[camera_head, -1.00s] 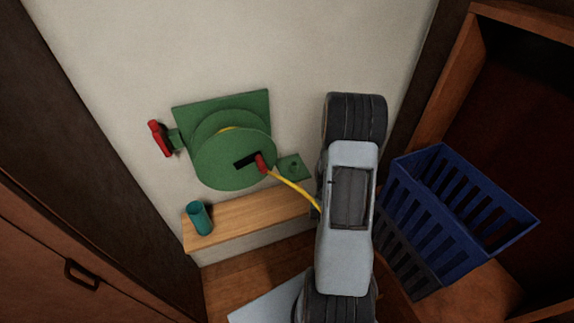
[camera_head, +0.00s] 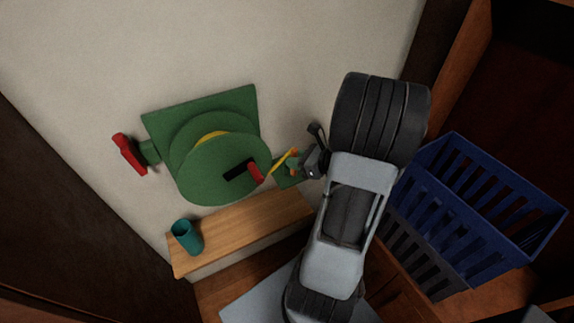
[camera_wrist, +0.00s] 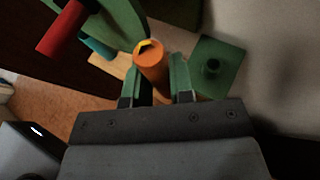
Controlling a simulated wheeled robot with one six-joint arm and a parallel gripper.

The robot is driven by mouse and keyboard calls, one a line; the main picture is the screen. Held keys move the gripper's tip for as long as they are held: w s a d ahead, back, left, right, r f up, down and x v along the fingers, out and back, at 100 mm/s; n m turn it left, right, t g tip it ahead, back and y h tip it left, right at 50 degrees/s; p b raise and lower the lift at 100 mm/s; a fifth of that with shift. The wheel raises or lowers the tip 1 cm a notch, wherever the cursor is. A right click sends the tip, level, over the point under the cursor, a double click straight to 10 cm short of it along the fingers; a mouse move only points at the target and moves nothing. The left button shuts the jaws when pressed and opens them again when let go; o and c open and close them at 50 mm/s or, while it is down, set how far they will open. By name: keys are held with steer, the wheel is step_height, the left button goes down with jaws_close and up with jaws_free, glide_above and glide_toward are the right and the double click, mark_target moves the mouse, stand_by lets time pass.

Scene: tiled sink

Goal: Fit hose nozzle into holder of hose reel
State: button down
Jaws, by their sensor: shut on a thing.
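The green hose reel (camera_head: 212,170) is mounted on the pale wall, with a red grip on its front disc. My gripper (camera_wrist: 160,80) is shut on the orange hose nozzle (camera_wrist: 151,62), which stands between its two green fingertips. The yellow hose (camera_head: 285,160) runs from the reel to the nozzle. The holder, a green plate (camera_wrist: 222,80) with a small round dark-centred socket, lies just right of the nozzle in the wrist view, apart from it in the picture. In the head view the holder (camera_head: 288,184) is partly hidden behind my gripper.
A wooden ledge (camera_head: 240,230) runs below the reel, with a teal cup (camera_head: 187,238) at its left end. A blue slatted basket (camera_head: 470,210) stands right of my arm. A red knob (camera_head: 129,153) sticks out left of the reel.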

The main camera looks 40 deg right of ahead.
steer(key=w+d+f+b, duration=0.1)
steer(key=w+f, duration=0.1)
steer(key=w, duration=0.1)
steer(key=w+d+f+b, duration=0.2)
steer(key=w+f, duration=0.1)
steer(key=w+d+f+b, duration=0.1)
steer(key=w+f+b, duration=0.1)
steer(key=w, duration=0.1)
steer(key=shift+d+f, duration=0.15)
steer(key=f+b, duration=0.1)
steer(key=w+f+b, duration=0.1)
steer(key=f, duration=0.1)
steer(key=d+f+b, duration=0.1)
steer(key=f+b, duration=0.1)
steer(key=shift+w, duration=0.3)
steer(key=shift+r, duration=0.1)
steer(key=c, duration=1)
jaws_free()
